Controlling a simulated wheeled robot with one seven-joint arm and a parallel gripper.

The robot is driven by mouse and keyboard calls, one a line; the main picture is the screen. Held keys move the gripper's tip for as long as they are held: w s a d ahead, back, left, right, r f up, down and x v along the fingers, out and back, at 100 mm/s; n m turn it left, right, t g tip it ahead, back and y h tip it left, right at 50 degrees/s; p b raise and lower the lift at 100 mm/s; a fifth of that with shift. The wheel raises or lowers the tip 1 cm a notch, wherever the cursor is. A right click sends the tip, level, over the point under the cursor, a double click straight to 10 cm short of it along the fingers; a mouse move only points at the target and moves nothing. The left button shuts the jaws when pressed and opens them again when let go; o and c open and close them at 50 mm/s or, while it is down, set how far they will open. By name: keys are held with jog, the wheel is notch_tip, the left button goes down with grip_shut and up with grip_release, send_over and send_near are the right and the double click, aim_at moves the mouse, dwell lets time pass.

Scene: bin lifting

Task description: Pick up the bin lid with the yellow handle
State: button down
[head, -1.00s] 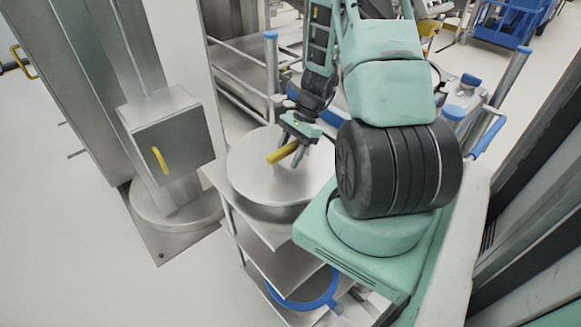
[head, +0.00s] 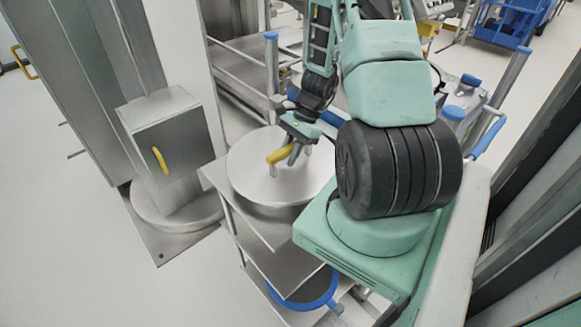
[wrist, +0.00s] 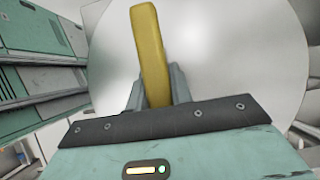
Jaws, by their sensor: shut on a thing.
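The round steel bin lid (head: 245,178) lies flat on top of the steel bin on a cart, in the middle of the head view. Its yellow handle (head: 279,157) stands up from the lid. My gripper (head: 292,153) reaches down from above and is shut on the handle. In the wrist view the handle (wrist: 148,40) sits between the grey fingers of my gripper (wrist: 158,90), with the lid's bare surface (wrist: 225,50) behind it. The fingertips are partly hidden by the handle. I cannot tell any gap between lid and bin.
The bin stands on a shelved metal cart (head: 215,178). A steel box with a yellow handle (head: 165,135) stands close on the left. A blue ring (head: 305,303) shows on a lower shelf. Rails with blue caps (head: 271,36) stand behind. Open floor lies at lower left.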

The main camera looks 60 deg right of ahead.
jog(key=shift+w+r, duration=0.1)
dwell(0.8)
jog(key=shift+r, duration=0.45)
notch_tip(320, 180, up, 10)
jog(key=shift+f+b, duration=0.25)
jog(key=shift+b, duration=0.2)
jog(key=shift+r, duration=0.2)
notch_tip(320, 180, up, 8)
jog(key=p, duration=0.7)
jog(key=shift+p, duration=0.3)
dwell(0.6)
